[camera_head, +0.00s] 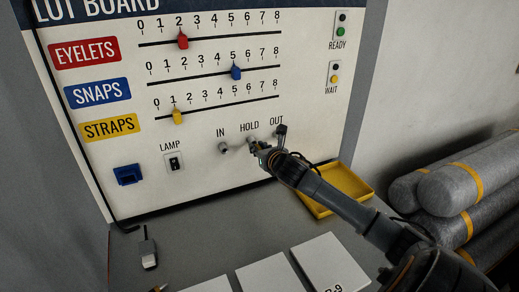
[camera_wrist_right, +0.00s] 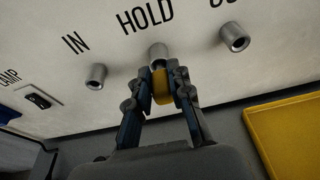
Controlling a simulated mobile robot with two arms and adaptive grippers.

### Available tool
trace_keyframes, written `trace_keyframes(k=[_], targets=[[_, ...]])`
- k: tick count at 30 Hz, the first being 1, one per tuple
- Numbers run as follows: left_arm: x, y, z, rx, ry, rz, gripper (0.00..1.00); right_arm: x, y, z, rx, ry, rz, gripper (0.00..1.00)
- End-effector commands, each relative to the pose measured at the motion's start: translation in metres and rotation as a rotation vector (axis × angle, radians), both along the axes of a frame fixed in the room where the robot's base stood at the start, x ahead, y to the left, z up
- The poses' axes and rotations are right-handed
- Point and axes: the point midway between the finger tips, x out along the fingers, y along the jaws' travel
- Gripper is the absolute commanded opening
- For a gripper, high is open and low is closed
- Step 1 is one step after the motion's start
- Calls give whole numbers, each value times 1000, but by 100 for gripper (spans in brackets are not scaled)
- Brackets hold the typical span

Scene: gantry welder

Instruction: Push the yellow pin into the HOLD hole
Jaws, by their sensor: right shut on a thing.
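The yellow pin (camera_wrist_right: 162,86) shows in the right wrist view, clasped between the two fingers of my right gripper (camera_wrist_right: 164,80). The HOLD hole (camera_wrist_right: 157,52) is a grey metal socket on the upright white panel, directly beyond the pin. The pin is lined up close with this socket; I cannot tell whether its tip touches or has entered it. In the head view my right gripper (camera_head: 261,155) is at the panel, just below the HOLD label, and it hides the pin. My left gripper is not in view.
The IN socket (camera_wrist_right: 96,76) and OUT socket (camera_wrist_right: 235,38) flank HOLD. A lamp switch (camera_head: 174,163) and blue holder (camera_head: 127,174) are left on the panel. A yellow tray (camera_head: 335,187) and white cards (camera_head: 330,262) lie on the bench. Grey rolls (camera_head: 450,190) lie at right.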

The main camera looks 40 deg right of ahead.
Motion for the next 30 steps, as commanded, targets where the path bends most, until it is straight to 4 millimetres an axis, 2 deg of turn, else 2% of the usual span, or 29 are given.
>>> trace_keyframes(k=[5,6,9,20,25,30], targets=[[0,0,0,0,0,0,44,4,-2,1,-1,-1,-1,0],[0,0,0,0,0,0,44,4,-2,0,-1,0,-1,28],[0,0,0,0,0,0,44,4,-2,0,-1,0,-1,46],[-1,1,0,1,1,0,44,1,-1,0,-2,2,1,46],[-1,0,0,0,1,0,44,-14,3,4,-4,3,0,46],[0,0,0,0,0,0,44,-39,12,10,-4,4,1,46]])
